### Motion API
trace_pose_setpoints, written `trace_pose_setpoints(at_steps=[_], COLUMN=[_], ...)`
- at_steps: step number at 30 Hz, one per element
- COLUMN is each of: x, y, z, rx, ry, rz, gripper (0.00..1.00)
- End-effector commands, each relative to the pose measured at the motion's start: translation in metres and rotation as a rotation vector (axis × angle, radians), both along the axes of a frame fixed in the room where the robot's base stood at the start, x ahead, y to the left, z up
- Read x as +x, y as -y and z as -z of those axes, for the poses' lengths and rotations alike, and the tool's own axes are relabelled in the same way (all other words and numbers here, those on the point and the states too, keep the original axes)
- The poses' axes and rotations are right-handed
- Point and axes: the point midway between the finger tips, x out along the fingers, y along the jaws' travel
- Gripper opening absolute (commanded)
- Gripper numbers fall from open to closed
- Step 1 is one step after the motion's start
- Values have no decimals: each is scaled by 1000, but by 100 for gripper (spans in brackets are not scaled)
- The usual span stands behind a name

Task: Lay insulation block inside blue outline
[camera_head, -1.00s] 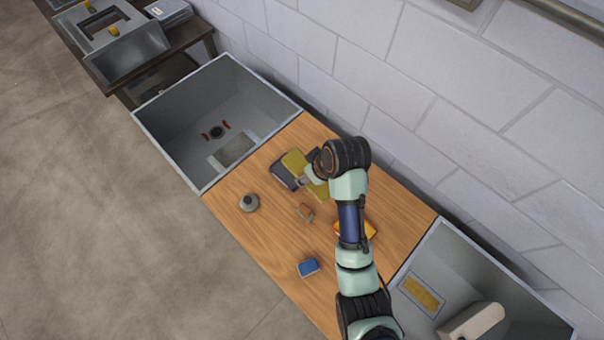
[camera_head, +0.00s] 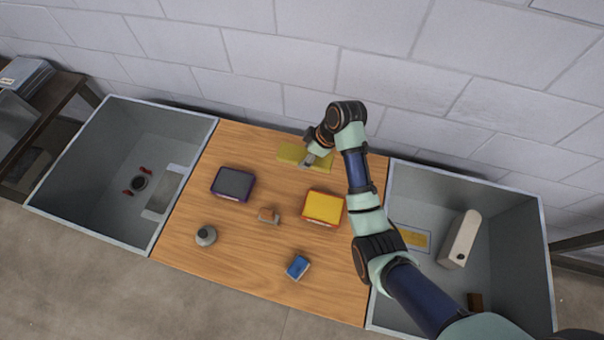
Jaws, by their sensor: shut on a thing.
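A long flat yellow block (camera_head: 290,153), which looks like the insulation block, is at the back of the wooden table. My gripper (camera_head: 309,161) is shut on it near its middle, from above, and hides part of it. I cannot tell if the block touches the table. A blue-grey rectangular outline (camera_head: 429,241) lies on the floor of the right grey bin, with a yellow panel (camera_head: 412,239) inside it. My arm passes close to its left side.
The wooden table (camera_head: 200,262) also bears a purple-and-grey box (camera_head: 233,184), a yellow-orange box (camera_head: 323,208), a small brown item (camera_head: 268,215), a grey round item (camera_head: 206,236) and a blue block (camera_head: 298,267). The right bin (camera_head: 510,178) has raised walls and holds a cream block (camera_head: 460,239).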

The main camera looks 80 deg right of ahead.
Motion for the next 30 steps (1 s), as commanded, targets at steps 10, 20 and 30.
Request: trace_pose_setpoints(at_steps=[10,20,30], x=[0,0,0], y=[0,0,0], z=[85,119,131], rx=[-1,1,-2], ry=[0,-1,0], rz=[0,1,1], gripper=[32,32,32])
